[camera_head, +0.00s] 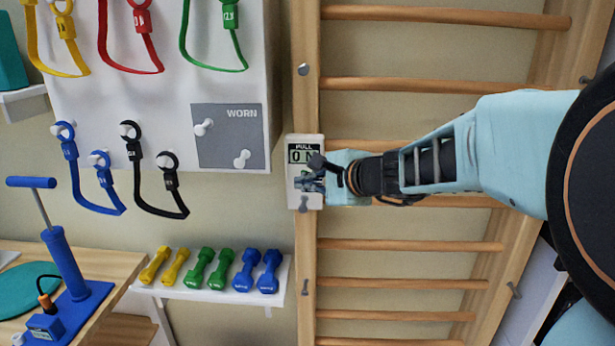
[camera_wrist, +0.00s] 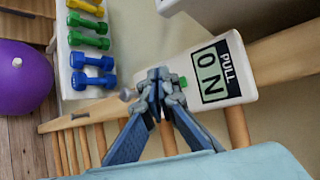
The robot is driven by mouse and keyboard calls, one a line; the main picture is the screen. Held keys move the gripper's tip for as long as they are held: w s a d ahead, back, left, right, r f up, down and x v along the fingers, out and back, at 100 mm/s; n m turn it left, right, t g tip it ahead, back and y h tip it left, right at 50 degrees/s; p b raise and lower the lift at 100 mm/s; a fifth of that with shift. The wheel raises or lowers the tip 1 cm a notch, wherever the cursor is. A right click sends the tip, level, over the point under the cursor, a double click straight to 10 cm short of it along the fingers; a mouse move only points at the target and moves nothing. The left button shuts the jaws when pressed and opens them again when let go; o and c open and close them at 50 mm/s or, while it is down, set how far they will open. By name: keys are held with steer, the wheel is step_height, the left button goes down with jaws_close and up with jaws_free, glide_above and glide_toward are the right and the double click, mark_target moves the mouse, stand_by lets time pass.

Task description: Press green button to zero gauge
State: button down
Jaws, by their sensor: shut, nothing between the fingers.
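The white pull gauge (camera_head: 306,140) is fixed to the upright of the wooden wall bars, with a small display headed PULL. In the wrist view the gauge (camera_wrist: 232,45) shows the display lettering rotated, reading "0 N". The green button (camera_wrist: 183,81) shows as a small green patch beside my fingertips, partly hidden by them. My gripper (camera_head: 312,178) is shut and empty, its tips in front of the lower part of the gauge. In the wrist view my gripper (camera_wrist: 160,80) has its fingertips together at the button's edge; I cannot tell whether they touch it.
A metal hook (camera_head: 304,206) is just below the gauge. Wall bars (camera_head: 410,245) run to the right. A white shelf (camera_head: 215,294) with several dumbbells is below left. A board (camera_head: 180,80) with resistance bands hangs at left. A purple ball (camera_wrist: 25,75) is on the floor.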

steer(key=s+b, duration=0.1)
steer(key=s, duration=0.3)
steer(key=shift+a+r, duration=0.1)
steer(key=shift+r, duration=0.05)
steer(key=shift+w, duration=0.1)
stand_by(0.5)
